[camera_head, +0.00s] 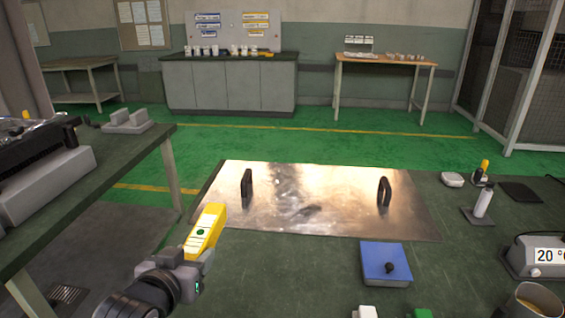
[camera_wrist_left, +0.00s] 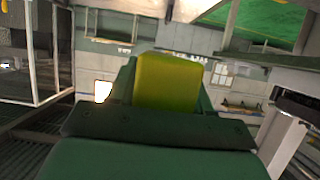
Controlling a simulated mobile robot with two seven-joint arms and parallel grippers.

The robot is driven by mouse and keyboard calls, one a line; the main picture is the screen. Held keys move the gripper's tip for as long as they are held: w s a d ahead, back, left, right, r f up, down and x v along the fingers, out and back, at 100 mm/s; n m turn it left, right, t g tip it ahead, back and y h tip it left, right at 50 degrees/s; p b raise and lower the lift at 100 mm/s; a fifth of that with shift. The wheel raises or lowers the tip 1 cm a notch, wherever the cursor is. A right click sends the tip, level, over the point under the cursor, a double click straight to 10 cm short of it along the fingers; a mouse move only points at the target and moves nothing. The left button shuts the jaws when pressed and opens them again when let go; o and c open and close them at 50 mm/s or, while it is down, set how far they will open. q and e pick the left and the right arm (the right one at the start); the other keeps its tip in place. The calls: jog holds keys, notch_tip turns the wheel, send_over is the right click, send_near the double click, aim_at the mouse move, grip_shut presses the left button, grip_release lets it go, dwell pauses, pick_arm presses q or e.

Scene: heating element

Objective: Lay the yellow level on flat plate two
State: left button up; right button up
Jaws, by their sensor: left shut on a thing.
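The yellow level (camera_head: 205,231) is held in my left gripper (camera_head: 190,256), which is shut on it. The level points up and away, in front of the near left part of a shiny metal plate (camera_head: 330,195) with two black handles. In the left wrist view the level (camera_wrist_left: 168,82) shows as a yellow block between the gripper's jaws (camera_wrist_left: 168,108). I cannot tell whether the level touches the table or the plate; it looks raised. Which plate is number two is not marked in view. My right gripper is not in view.
A blue block with a black knob (camera_head: 385,265) lies on the green table right of the level. A side table (camera_head: 90,180) is at the left.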

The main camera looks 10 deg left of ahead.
pick_arm(q)
jog(key=shift+m+h, duration=0.3)
jog(key=shift+h, duration=0.1)
jog(key=s+r+p, duration=0.1)
jog(key=r+p, duration=0.1)
jog(key=s+d+r+p, duration=0.1)
jog(key=r+p, duration=0.2)
jog(key=s+d+r+p, duration=0.1)
jog(key=s+r+p, duration=0.1)
jog(key=shift+d+r+p, duration=0.15)
jog(key=shift+r+p, duration=0.2)
jog(key=shift+r, duration=0.05)
jog(key=shift+s+d+r, duration=0.15)
jog(key=shift+s, duration=0.1)
